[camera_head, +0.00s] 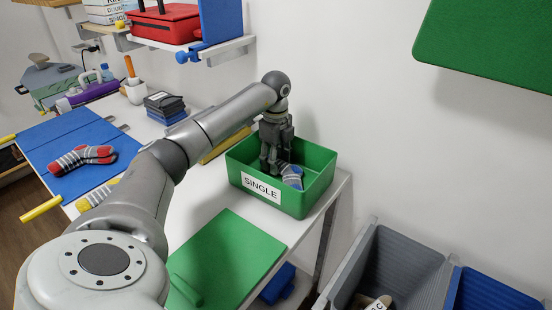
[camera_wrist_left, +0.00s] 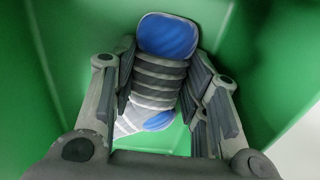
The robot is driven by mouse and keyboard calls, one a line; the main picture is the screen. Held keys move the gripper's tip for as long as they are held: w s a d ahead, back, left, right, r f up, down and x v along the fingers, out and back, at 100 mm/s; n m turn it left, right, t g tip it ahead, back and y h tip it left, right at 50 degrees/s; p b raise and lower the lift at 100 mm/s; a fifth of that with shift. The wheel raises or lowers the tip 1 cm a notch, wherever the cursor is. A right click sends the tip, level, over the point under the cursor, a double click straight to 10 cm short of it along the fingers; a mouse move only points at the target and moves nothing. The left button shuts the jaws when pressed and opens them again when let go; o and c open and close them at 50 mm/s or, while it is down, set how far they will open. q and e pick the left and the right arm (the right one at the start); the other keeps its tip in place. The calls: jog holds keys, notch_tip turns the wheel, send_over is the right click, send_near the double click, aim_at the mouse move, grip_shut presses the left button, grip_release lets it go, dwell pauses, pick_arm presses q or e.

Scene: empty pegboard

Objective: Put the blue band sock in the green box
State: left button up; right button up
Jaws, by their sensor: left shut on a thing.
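The green box (camera_head: 308,204), labelled SINGLE, stands on the white table near the wall. My left gripper (camera_head: 272,166) reaches down into it from above. The blue band sock (camera_head: 292,177), grey striped with blue patches, is inside the box at the gripper's fingers. In the left wrist view the sock (camera_wrist_left: 160,75) lies between the two fingers of my left gripper (camera_wrist_left: 165,95), which are shut on it, with green box walls all around. Part of the sock is hidden by the fingers. My right gripper is not in view.
A red and grey striped sock (camera_head: 82,158) lies on a blue mat (camera_head: 70,135) at the left. A green mat (camera_head: 228,250) lies in front of the box. Grey and blue bins (camera_head: 405,262) stand lower right. A shelf (camera_head: 215,48) is above.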

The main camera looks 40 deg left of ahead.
pick_arm(q)
jog(key=shift+f, duration=0.1)
jog(key=o, duration=0.4)
notch_tip(320, 180, up, 12)
jog(key=shift+r, duration=0.15)
dwell(0.5)
